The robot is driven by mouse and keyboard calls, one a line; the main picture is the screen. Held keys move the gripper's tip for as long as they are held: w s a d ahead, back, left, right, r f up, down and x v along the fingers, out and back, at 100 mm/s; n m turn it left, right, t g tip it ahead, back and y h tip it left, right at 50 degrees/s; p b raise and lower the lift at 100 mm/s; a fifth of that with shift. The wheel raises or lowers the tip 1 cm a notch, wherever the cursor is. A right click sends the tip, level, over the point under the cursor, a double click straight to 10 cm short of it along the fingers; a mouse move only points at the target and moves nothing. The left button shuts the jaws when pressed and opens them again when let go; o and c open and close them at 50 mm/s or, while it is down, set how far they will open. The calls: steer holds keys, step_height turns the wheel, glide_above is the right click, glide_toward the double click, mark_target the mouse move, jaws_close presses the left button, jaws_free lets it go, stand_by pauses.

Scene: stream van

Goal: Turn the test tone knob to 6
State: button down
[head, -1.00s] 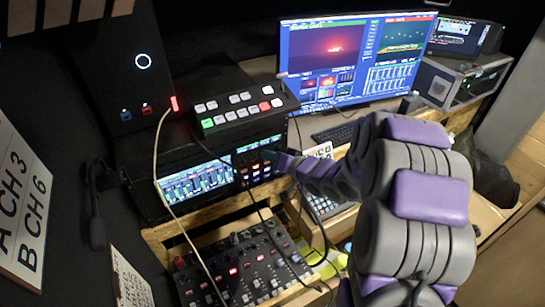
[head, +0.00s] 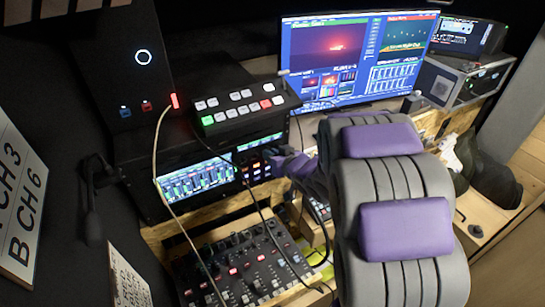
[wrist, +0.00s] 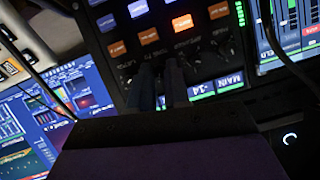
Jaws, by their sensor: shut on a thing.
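The rack unit (head: 150,188) stands left of centre in the head view, with lit screens and a panel of orange and white buttons. My gripper (head: 272,160) reaches this panel from the right. In the wrist view the two dark fingers of my gripper (wrist: 161,75) are close together at a row of small knobs and printed labels. They are shut on a small knob, which they mostly hide. I cannot read its pointer, its scale or its label. Lit buttons (wrist: 182,22) sit beside the knobs in the wrist view.
A button switcher (head: 240,108) sits on top of the rack. An audio mixer (head: 240,265) lies below. A pale cable (head: 160,165) and a dark cable hang across the front. A large monitor (head: 350,60) stands behind. A microphone (head: 92,190) is at the left.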

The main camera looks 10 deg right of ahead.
stand_by(0.4)
steer(key=c, duration=1.4)
jaws_free()
